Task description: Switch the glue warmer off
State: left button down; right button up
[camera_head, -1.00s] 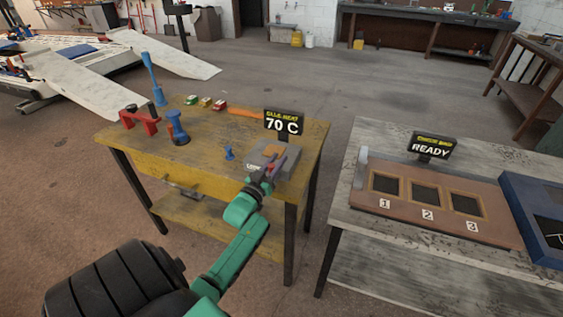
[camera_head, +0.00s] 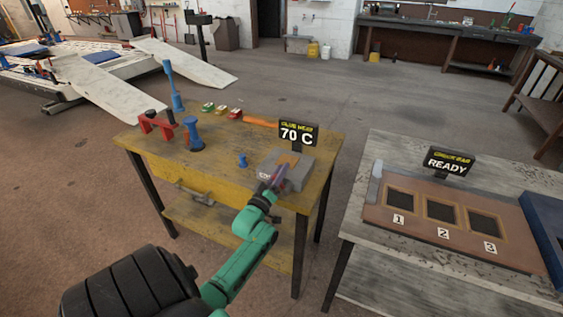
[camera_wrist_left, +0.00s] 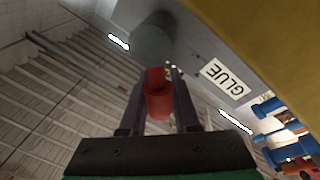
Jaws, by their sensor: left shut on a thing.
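The glue warmer (camera_head: 300,172) is a grey box on the yellow wooden table. Its sign (camera_head: 298,135) reads 70 C. In the left wrist view, the warmer's grey side (camera_wrist_left: 203,58) carries a GLUE label (camera_wrist_left: 229,79). A round grey boss (camera_wrist_left: 152,42) with a red knob or lever (camera_wrist_left: 159,104) stands out from it. My left gripper (camera_head: 274,179) is at the warmer's front. In the wrist view its fingers (camera_wrist_left: 160,80) are on both sides of the red part and shut on it. The fingers partly hide the switch in the head view. My right gripper is not in view.
The yellow table (camera_head: 222,172) also holds a red clamp (camera_head: 157,123), blue tools (camera_head: 193,135), a small blue piece (camera_head: 242,160) and small coloured items (camera_head: 221,110). To the right, a grey table (camera_head: 372,240) bears a brown board (camera_head: 425,225) and a READY sign (camera_head: 448,161).

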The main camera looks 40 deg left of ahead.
pick_arm(q)
jog(key=shift+f, duration=0.25)
jog(key=c, duration=0.6)
grip_release()
jog(key=shift+r, duration=0.1)
jog(key=shift+c, duration=0.2)
jog(key=shift+d, duration=0.1)
jog(key=shift+r, duration=0.1)
